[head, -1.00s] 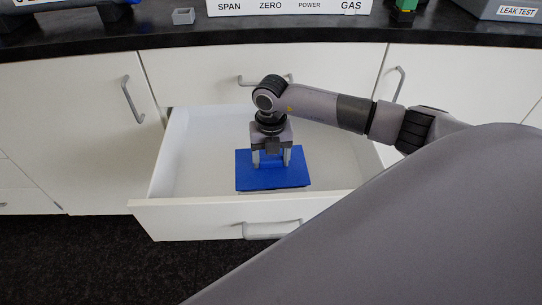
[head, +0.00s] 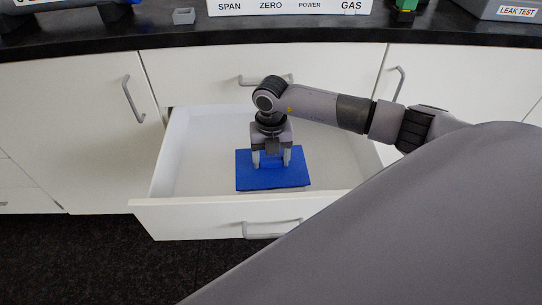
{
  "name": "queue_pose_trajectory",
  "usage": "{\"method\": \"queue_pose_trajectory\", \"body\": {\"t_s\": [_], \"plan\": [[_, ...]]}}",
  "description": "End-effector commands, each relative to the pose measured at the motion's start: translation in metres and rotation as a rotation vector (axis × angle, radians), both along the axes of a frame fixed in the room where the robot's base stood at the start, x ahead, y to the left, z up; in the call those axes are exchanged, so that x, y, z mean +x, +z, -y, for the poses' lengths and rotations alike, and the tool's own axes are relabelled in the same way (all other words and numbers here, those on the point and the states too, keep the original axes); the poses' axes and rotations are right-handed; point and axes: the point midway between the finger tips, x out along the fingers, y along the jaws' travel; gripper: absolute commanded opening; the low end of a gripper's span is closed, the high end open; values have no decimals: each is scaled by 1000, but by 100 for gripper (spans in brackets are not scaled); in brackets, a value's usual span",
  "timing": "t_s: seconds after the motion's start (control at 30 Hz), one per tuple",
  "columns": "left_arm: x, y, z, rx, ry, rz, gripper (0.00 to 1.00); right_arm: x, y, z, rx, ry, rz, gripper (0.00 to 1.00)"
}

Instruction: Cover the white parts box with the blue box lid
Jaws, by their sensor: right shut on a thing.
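The blue box lid (head: 272,179) is inside the open white drawer, near its front panel. It looks flat and level. A thin pale edge of the white parts box (head: 280,190) shows just under the lid's front edge; the rest of the box is hidden. My right gripper (head: 271,163) points down over the lid, with its two fingers at the lid's upper face. It is shut on the lid, though the gripped part is mostly hidden. I cannot tell if the lid rests fully on the box. My left gripper is not in view.
The open drawer (head: 190,203) has free floor to the left and right of the lid. Its walls stand around my right gripper. Above is a black countertop (head: 172,38) with a small grey block (head: 184,16), a white labelled panel (head: 290,6) and a grey case (head: 508,10).

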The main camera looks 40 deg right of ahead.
Motion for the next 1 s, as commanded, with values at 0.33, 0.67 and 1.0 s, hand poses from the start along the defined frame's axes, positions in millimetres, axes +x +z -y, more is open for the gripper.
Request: {"method": "queue_pose_trajectory", "body": {"t_s": [0.33, 0.67, 1.0], "plan": [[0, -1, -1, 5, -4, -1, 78, 0, -1, 0, -1, 0, 0, 36], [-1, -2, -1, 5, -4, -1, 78, 0, -5, 0, -1, 0, 0, 36], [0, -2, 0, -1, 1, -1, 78, 0, -5, 0, 0, 0, 0, 36]]}}
